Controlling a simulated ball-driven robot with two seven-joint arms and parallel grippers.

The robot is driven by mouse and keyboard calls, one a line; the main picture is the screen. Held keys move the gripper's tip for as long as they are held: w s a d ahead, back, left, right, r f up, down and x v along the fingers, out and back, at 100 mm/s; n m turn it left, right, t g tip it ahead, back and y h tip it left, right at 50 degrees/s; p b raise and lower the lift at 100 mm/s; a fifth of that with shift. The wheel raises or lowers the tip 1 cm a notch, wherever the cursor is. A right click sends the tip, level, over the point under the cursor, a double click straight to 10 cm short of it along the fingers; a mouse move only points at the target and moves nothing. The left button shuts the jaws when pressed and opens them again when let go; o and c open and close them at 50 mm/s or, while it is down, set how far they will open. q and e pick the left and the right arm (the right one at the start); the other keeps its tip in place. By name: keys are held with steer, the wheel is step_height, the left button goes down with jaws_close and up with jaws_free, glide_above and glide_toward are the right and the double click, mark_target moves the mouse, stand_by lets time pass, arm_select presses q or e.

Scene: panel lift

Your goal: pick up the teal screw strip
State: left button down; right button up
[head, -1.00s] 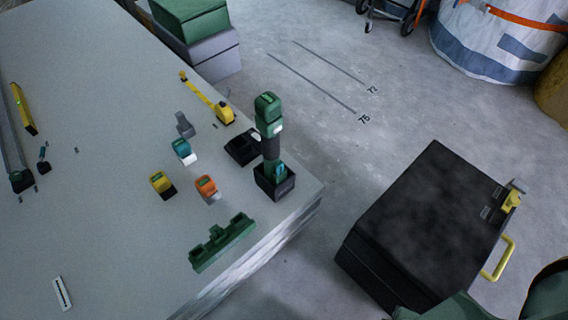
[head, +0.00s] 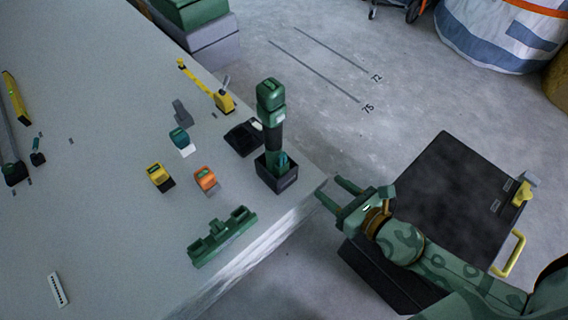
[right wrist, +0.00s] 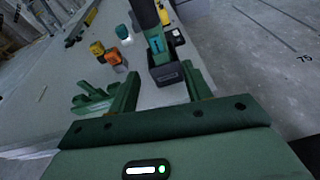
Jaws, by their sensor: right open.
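A small teal block (head: 179,136) with a pale base stands on the grey table; it also shows in the right wrist view (right wrist: 122,32). Another teal piece (head: 282,160) sits in a black box at the table's right corner, beside a green and black upright tool. It shows in the right wrist view (right wrist: 157,44) too. I cannot tell which teal thing is the screw strip. My right gripper (head: 328,188) is open and empty, just off the table edge, its fingers pointing toward the black box. In the right wrist view the box appears beyond its fingers (right wrist: 160,70). My left gripper is not in view.
The black box (head: 281,183) holds the upright tool (head: 271,105). Yellow (head: 158,173) and orange (head: 205,178) blocks and a green rack (head: 222,238) stand nearby. A dark case (head: 450,195) lies right, behind my right arm. Open floor lies beyond the table.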

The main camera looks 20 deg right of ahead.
steer(key=n, duration=0.1)
glide_toward(284, 158)
steer(key=shift+y, duration=0.3)
steer(key=b+x, duration=0.1)
steer(key=x, duration=0.3)
steer(key=shift+w+d+f, duration=0.1)
steer(key=shift+f, duration=0.15)
steer(key=b+x, duration=0.1)
steer(key=x, duration=0.3)
steer(key=shift+w, duration=0.4)
steer(key=shift+r, duration=0.15)
steer(key=shift+c, duration=0.6)
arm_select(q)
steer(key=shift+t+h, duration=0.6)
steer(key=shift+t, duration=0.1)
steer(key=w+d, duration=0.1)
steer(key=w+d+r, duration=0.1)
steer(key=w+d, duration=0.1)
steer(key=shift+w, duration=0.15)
arm_select(e)
steer(key=c, duration=0.9)
